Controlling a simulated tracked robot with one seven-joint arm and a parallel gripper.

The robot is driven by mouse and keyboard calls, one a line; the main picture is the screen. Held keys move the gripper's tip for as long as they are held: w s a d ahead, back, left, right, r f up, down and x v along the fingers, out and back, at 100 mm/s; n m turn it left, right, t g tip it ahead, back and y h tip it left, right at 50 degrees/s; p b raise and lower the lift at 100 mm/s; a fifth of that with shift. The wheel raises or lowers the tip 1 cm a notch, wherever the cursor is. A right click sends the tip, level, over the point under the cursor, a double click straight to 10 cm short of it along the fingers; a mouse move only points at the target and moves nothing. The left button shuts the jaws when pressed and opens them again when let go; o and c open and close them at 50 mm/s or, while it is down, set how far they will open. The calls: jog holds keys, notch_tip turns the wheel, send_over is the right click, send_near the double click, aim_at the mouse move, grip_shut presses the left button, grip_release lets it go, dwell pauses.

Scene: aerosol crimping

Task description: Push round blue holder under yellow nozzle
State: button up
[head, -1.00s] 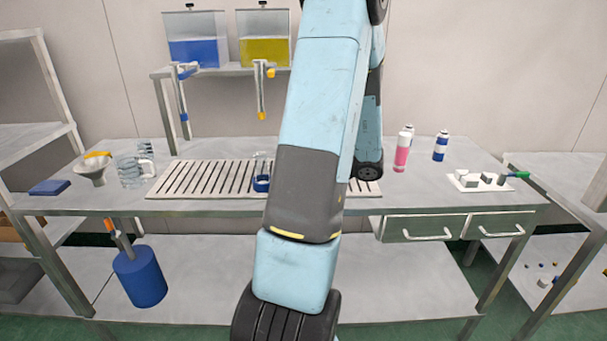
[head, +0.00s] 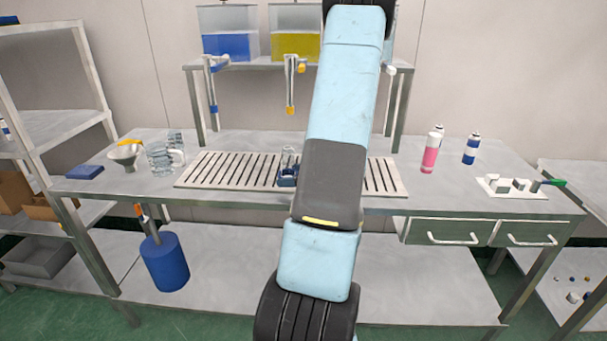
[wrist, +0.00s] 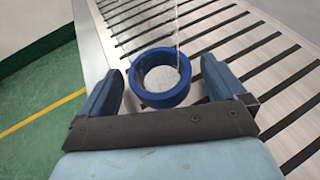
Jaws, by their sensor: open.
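The round blue holder (head: 287,180) stands on the slotted rack near its front edge, partly hidden by my arm in the head view. A clear glass vessel (head: 288,158) stands up from it. In the wrist view the holder is a blue ring (wrist: 160,99) between the two blue fingers of my open gripper (wrist: 160,70). The right finger is very close to the ring; I cannot tell if it touches. The yellow nozzle (head: 291,109) hangs above the rack, nearly in line with the holder in the head view. The depth between them is unclear.
The slotted rack (head: 222,172) has free room left of the holder. A blue nozzle (head: 214,108) hangs to the left. A glass mug (head: 163,158) and funnel (head: 125,157) stand at the left, a pink can (head: 431,153) at the right.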

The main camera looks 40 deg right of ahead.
jog(key=shift+w+a+f, duration=0.1)
jog(key=shift+w+f, duration=0.1)
jog(key=shift+w, duration=0.2)
jog(key=shift+c, duration=0.3)
